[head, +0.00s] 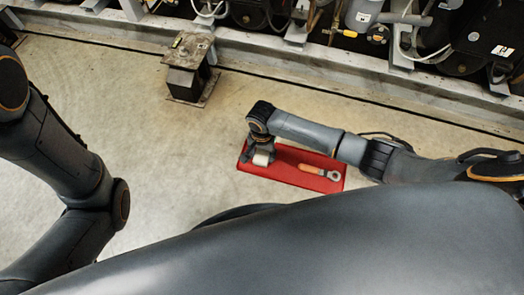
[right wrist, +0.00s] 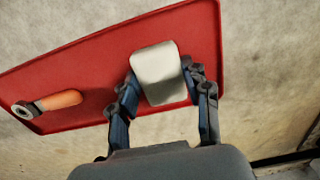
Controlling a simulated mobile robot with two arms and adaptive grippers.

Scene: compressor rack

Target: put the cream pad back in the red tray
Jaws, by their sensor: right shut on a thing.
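The cream pad (right wrist: 158,73) is a pale block with rounded corners, between the fingers of my right gripper (right wrist: 160,88). My right gripper is shut on it. In the head view the pad (head: 261,158) shows small below the right gripper (head: 260,148), over the left part of the red tray (head: 303,180). The red tray also fills much of the right wrist view (right wrist: 95,65). I cannot tell whether the pad touches the tray floor. My left arm is at the left of the head view; its gripper is out of frame.
A ratchet-like tool with an orange handle (head: 312,169) lies in the tray's right part. A dark metal post (head: 188,68) stands on the concrete floor behind the tray. The compressor rack's grey rail (head: 330,62) runs across the back. Floor left of the tray is clear.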

